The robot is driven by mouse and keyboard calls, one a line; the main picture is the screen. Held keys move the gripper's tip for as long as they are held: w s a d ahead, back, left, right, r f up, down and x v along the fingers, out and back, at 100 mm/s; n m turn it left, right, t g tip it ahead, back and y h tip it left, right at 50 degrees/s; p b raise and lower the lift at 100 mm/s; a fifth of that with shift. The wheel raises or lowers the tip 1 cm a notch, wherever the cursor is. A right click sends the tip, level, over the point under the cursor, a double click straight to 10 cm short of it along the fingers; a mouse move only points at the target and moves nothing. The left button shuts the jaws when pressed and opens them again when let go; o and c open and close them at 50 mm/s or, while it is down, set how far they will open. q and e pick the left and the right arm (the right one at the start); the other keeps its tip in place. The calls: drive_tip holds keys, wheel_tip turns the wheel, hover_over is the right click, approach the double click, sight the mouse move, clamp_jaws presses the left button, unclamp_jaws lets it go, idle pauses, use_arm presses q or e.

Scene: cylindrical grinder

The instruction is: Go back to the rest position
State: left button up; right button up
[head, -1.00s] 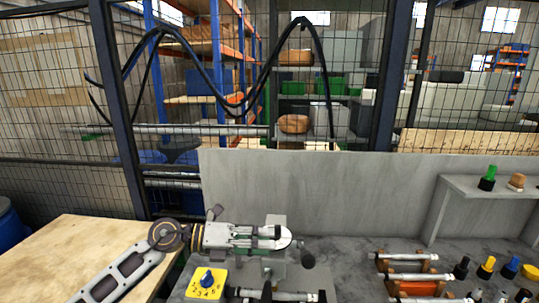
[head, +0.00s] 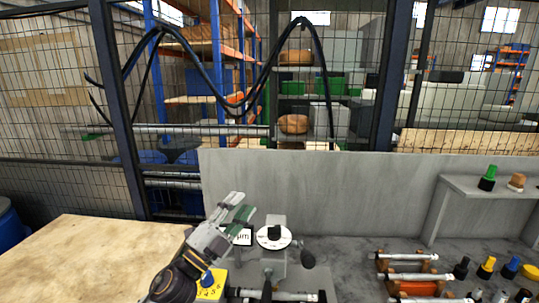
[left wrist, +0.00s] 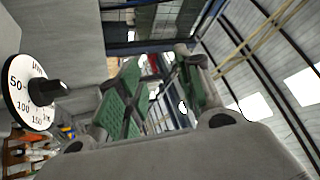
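My left gripper (head: 238,206) is raised at the left end of the grinder, with its fingertips tilted up and to the right. In the left wrist view its two green-padded fingers (left wrist: 160,88) stand apart with nothing between them. A white round dial (head: 273,237) with a black knob stands just right of the gripper, apart from it. The dial, with its numbers, also shows at the left edge of the left wrist view (left wrist: 24,92). A small white "µm" plate (head: 243,237) is partly behind the gripper. My right gripper is not in view.
My left arm partly covers a yellow selector box (head: 212,286). A shaft (head: 275,295) lies at the front. Racked shafts (head: 415,277) and several coloured knobs stand at the right. A grey wall panel (head: 320,190) and mesh fence are behind. A wooden table (head: 85,255) is at the left.

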use_arm(q)
drive_tip(key=s+a+f+n+g+y, duration=0.2)
drive_tip(key=a+f+n+y, duration=0.55)
drive_tip(key=f, duration=0.25)
drive_tip(key=s+a+f+n+g+y, duration=0.1)
drive_tip(key=a+f+n+g+y, duration=0.1)
drive_tip(key=a+f+n+y, duration=0.6)
drive_tip(key=s+d+f+n+g+h, duration=0.15)
drive_tip(key=s+f+n+g, duration=0.25)
drive_tip(key=s+f+g, duration=1.15)
drive_tip(key=s+f+t+b, duration=0.1)
drive_tip(key=s+f+b, duration=0.15)
drive_tip(key=f, duration=1.05)
drive_tip(key=s+f+t+b, duration=0.1)
drive_tip(key=s+f, duration=0.3)
drive_tip(key=f, duration=1)
drive_tip(key=s+f+t+b, duration=0.1)
drive_tip(key=s+f+b, duration=0.15)
drive_tip(key=f, duration=1.05)
drive_tip(key=s+a+f+b, duration=0.2)
drive_tip(key=s+f, duration=0.9)
drive_tip(key=f, duration=0.1)
drive_tip(key=s+a+f+g+b, duration=0.1)
drive_tip(key=s+a+f+b, duration=0.1)
drive_tip(key=s+f, duration=0.9)
drive_tip(key=shift+a+f, duration=0.3)
drive_tip(key=shift+f, duration=0.75)
drive_tip(key=shift+s+m, duration=0.1)
drive_tip(key=shift+m, duration=0.15)
